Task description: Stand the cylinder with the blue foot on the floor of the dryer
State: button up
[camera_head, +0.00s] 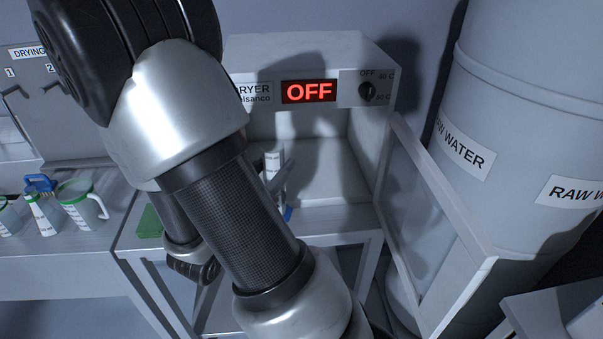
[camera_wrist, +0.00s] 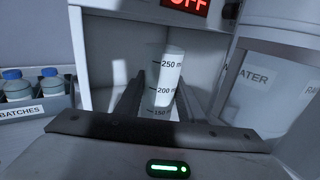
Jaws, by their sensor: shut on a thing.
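The graduated cylinder (camera_head: 273,160) is pale with volume marks, and its blue foot (camera_head: 287,213) shows below my gripper (camera_head: 279,179). In the wrist view the cylinder (camera_wrist: 170,75) stands nearly upright between the two fingers of my gripper (camera_wrist: 160,98), which is shut on it. The white dryer (camera_head: 385,125) has its glass door (camera_head: 425,225) swung open to the right, and its display reads OFF. The cylinder is at the dryer's opening, low over its floor (camera_head: 335,215). I cannot tell whether the foot touches the floor. My arm hides the dryer's left side.
A green-rimmed jug (camera_head: 82,205), a green-marked vessel (camera_head: 42,215) and a blue object (camera_head: 40,184) stand on the left bench. A raw water barrel (camera_head: 500,120) stands right of the door. Blue-capped bottles (camera_wrist: 15,85) sit in a crate (camera_wrist: 30,110).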

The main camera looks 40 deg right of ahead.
jog(key=s+f+x, duration=0.1)
jog(key=x, duration=0.8)
jog(key=s+d+f+x, duration=0.1)
jog(key=f+x, duration=0.1)
jog(key=x, duration=0.8)
jog(key=shift+g, duration=0.3)
jog(key=shift+d+f, duration=0.15)
jog(key=shift+f, duration=0.1)
jog(key=o, duration=1.2)
